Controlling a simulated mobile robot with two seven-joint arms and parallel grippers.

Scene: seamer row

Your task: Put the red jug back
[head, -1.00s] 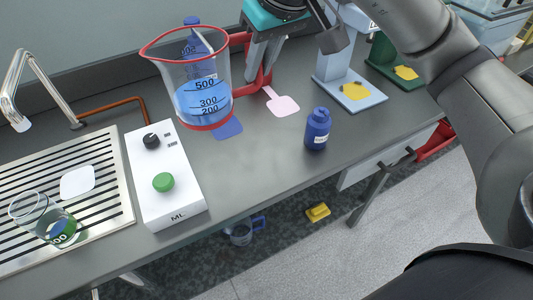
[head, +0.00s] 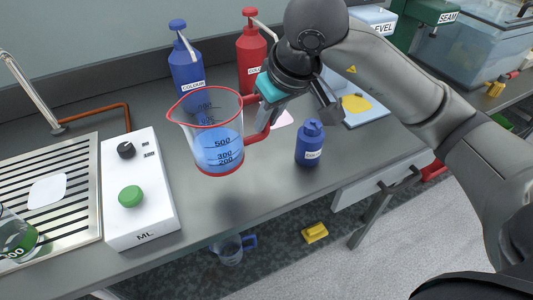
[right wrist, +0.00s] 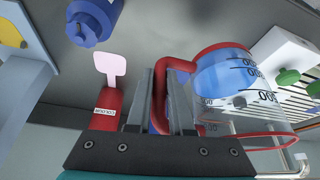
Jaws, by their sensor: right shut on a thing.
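The red jug (head: 216,148) is clear, with a red rim, base and handle and blue liquid inside. It is roughly upright, held above the counter, with a shadow beneath it. My right gripper (head: 264,118) is shut on its red handle from the right. The right wrist view shows the two fingers (right wrist: 164,105) around the handle, and the jug (right wrist: 225,72) to the right of them. My left gripper is not in view.
A blue pump bottle (head: 186,72) and a red one (head: 250,55) stand behind the jug. A small blue bottle (head: 310,145) stands to its right, a white dial box (head: 155,215) to its left. The counter's front middle is clear.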

